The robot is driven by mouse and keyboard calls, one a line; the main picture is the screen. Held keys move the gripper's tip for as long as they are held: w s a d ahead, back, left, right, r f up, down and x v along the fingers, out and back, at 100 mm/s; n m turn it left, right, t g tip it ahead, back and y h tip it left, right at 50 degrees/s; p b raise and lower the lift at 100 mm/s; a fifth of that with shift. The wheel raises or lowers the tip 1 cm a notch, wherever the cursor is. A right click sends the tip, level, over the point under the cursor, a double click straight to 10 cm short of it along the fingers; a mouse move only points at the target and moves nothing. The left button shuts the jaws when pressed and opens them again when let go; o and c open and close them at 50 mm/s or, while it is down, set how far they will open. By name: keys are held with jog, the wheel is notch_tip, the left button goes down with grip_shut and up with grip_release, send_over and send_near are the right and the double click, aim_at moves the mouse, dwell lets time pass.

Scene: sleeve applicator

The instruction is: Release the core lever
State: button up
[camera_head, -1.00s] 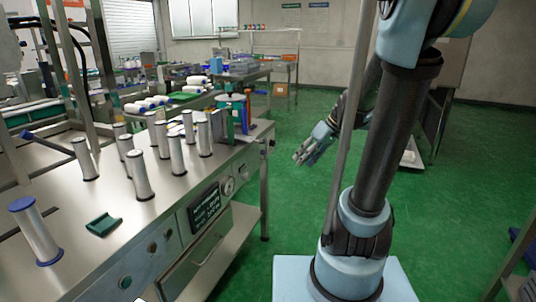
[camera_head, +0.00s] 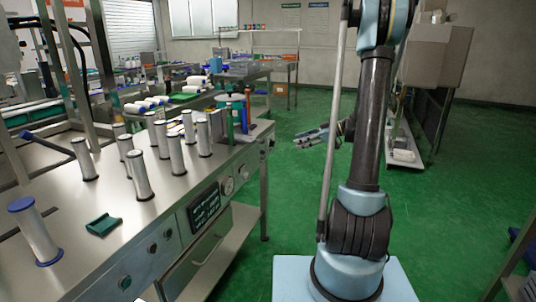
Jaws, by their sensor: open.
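A lever with a blue grip (camera_head: 27,136) and a grey bar slants across the left end of the steel bench (camera_head: 75,205). It may be the core lever; I see no label on it. A separate blue-capped white cylinder (camera_head: 36,232) stands at the bench's front left. My gripper (camera_head: 303,142) is open and empty over the green floor, right of the bench and apart from everything on it. Its fingers point left. My arm hides part of the room behind it.
Several silver cylinders (camera_head: 138,176) stand upright on the bench. Green and blue upright parts (camera_head: 230,122) stand at the bench's far right end. The floor between bench and arm is clear.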

aim_at(263, 155)
jog(key=x, duration=1.7)
jog(key=shift+w+a, duration=0.2)
jog(key=shift+w, duration=0.15)
